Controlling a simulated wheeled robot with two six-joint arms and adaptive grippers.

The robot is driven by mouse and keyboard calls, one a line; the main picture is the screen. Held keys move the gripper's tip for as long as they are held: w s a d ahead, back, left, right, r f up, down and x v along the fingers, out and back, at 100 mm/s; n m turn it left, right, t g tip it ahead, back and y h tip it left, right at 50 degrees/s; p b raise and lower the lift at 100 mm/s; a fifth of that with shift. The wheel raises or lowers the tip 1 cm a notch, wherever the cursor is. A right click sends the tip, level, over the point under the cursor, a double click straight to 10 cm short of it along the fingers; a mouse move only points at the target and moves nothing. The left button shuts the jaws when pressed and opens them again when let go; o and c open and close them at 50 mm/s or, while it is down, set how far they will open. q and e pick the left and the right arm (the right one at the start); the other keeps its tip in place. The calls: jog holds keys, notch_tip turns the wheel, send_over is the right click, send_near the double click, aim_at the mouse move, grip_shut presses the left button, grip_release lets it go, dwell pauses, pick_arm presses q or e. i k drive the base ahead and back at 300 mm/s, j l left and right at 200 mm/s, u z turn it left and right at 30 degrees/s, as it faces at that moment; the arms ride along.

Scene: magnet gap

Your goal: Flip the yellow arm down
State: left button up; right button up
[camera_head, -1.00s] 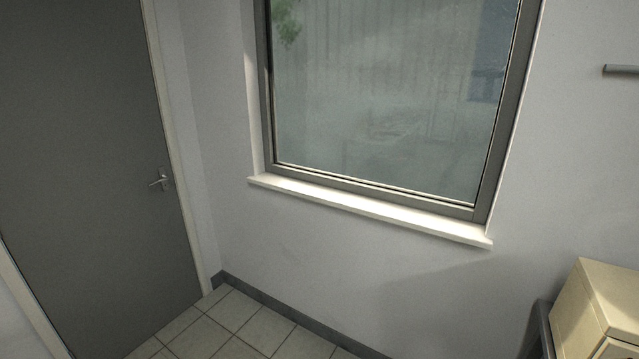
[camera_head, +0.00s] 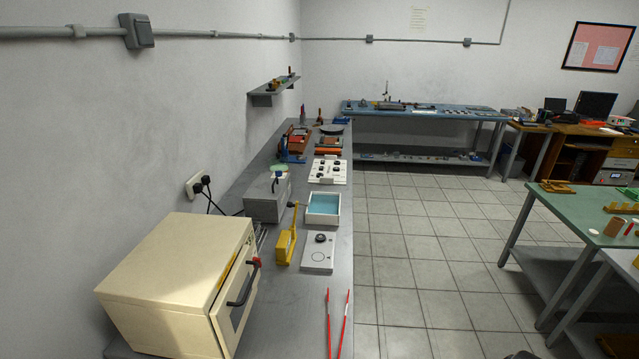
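A yellow arm (camera_head: 294,222) stands upright on a yellow base (camera_head: 284,247) on the grey bench along the left wall, in the head view. It is between a cream oven-like box and a white plate with a dark knob (camera_head: 319,252).
A grey box (camera_head: 267,198) and a blue-filled white tray (camera_head: 323,208) stand beyond the yellow arm. Red-handled tongs (camera_head: 338,325) lie at the near edge. Tiled floor (camera_head: 415,265) is clear to the right.

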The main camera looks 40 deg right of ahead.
aim_at(290, 205)
jog(key=i+j+z, duration=0.15)
jog(key=z, duration=0.3)
jog(key=i+j+z, duration=0.3)
jog(key=z, duration=0.15)
jog(key=i+j+z, duration=0.15)
jog(key=j+z, duration=0.3)
jog(key=k+u, duration=0.15)
jog(key=u, duration=0.2)
jog(key=k+u, duration=0.15)
jog(key=u, duration=0.2)
jog(key=k+u, duration=0.2)
jog(key=u, duration=0.15)
